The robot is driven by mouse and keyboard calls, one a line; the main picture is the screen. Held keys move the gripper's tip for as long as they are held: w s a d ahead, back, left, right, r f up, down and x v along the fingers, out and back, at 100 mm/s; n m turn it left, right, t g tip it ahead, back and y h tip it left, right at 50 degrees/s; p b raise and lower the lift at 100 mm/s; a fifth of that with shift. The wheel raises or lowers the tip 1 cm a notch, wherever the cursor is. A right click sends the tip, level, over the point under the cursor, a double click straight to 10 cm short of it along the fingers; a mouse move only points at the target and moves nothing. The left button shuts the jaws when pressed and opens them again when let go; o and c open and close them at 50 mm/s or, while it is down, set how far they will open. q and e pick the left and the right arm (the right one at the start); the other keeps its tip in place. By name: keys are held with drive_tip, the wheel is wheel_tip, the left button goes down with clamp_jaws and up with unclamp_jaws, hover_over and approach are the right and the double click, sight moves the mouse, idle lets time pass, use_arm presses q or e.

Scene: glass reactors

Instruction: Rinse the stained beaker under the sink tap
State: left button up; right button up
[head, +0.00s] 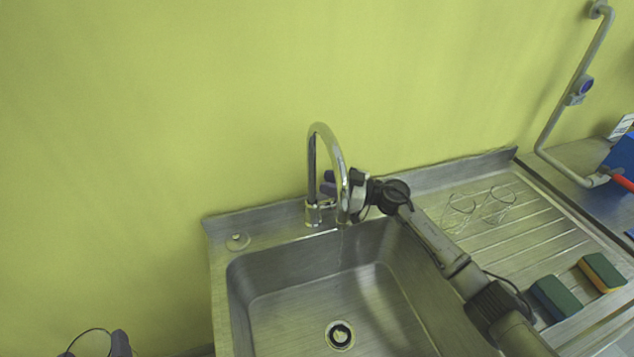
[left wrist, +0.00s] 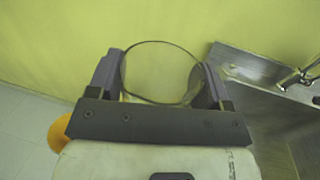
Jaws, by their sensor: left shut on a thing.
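A clear glass beaker (left wrist: 160,72) is held between the fingers of my left gripper (left wrist: 160,82). Its round rim also shows at the bottom left edge of the head view (head: 90,343), left of the sink and outside the basin. I cannot make out a stain on it. The chrome tap (head: 320,128) arches over the back of the steel sink (head: 290,285). A faint thin line below the spout may be water; I cannot be sure. My right gripper (head: 330,184) is at the tap, partly hidden behind the spout, so its finger opening is unclear.
Two clear glass vessels (head: 460,209) (head: 497,204) are on the ribbed drainboard (head: 520,245) right of the basin. Two green and yellow sponges (head: 555,298) (head: 601,272) lie nearer the front. The basin is empty, with a round drain (head: 340,335). My right arm crosses its right side.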

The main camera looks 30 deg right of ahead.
drive_tip(key=p+v, duration=0.1)
drive_tip(key=v, duration=1.1)
drive_tip(key=shift+f, duration=0.1)
